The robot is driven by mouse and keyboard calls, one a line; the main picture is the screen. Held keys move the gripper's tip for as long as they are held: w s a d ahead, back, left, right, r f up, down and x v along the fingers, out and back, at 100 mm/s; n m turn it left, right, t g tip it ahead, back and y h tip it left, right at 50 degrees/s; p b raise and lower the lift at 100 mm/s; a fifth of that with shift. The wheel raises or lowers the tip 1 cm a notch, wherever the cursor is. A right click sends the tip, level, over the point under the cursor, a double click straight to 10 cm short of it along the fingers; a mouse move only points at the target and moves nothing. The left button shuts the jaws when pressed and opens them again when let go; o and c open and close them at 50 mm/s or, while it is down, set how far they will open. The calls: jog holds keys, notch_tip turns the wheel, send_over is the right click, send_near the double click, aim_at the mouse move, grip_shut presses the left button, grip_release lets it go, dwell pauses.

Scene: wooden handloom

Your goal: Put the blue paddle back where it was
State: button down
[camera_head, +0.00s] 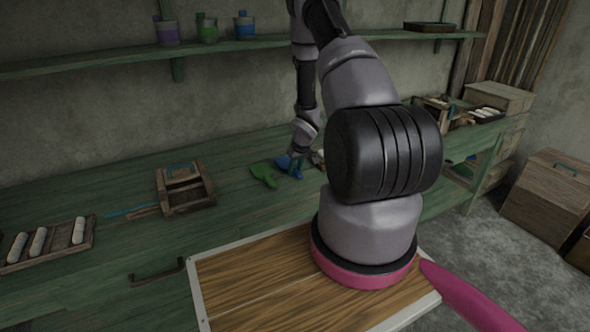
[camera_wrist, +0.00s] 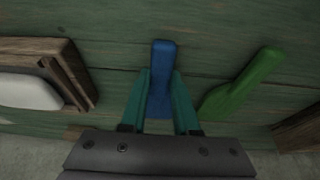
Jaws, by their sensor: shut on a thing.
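The blue paddle (camera_wrist: 163,55) lies between the two teal fingers of my gripper (camera_wrist: 160,85) in the wrist view. My gripper is shut on it, low over the green bench. In the head view the blue paddle (camera_head: 288,166) shows just below my gripper (camera_head: 296,160), partly covered by it. I cannot tell whether the paddle touches the bench. A green paddle (camera_wrist: 240,86) lies on the bench beside it, apart from the gripper. The green paddle also shows in the head view (camera_head: 264,174), left of the blue one.
A wooden box (camera_head: 185,188) stands on the green bench (camera_head: 100,185) to the left. A tray with white rolls (camera_head: 50,240) lies farther left. Another tray with a white roll (camera_wrist: 60,75) is close to my gripper in the wrist view.

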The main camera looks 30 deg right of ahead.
jog(key=shift+f, duration=0.2)
jog(key=shift+s+f, duration=0.25)
jog(key=shift+f, duration=0.1)
jog(key=c, duration=0.7)
grip_release()
jog(key=shift+o, duration=0.2)
jog(key=shift+w+r, duration=0.2)
jog(key=shift+r, duration=0.3)
jog(key=s+a+r+m+h, duration=0.1)
jog(key=s+r, duration=0.2)
jog(key=r, duration=0.9)
jog(key=s+a+r+m+t, duration=0.1)
jog(key=s+a+r, duration=0.15)
jog(key=r, duration=0.95)
jog(key=s+r+m+h, duration=0.1)
jog(key=s+r, duration=0.2)
jog(key=r, duration=0.9)
jog(key=s+a+r+t+y, duration=0.1)
jog(key=s+a+r+y, duration=0.1)
jog(key=s+a+r, duration=0.5)
jog(key=s+a+r+m+y, duration=0.1)
jog(key=s+a+r+y, duration=0.1)
jog(key=s+a+r, duration=0.5)
jog(key=s+r, duration=0.1)
jog(key=s, duration=0.5)
jog(key=shift+s+r+m+t, duration=0.25)
jog(key=shift+s+m+t, duration=0.05)
jog(key=shift+s+t, duration=0.1)
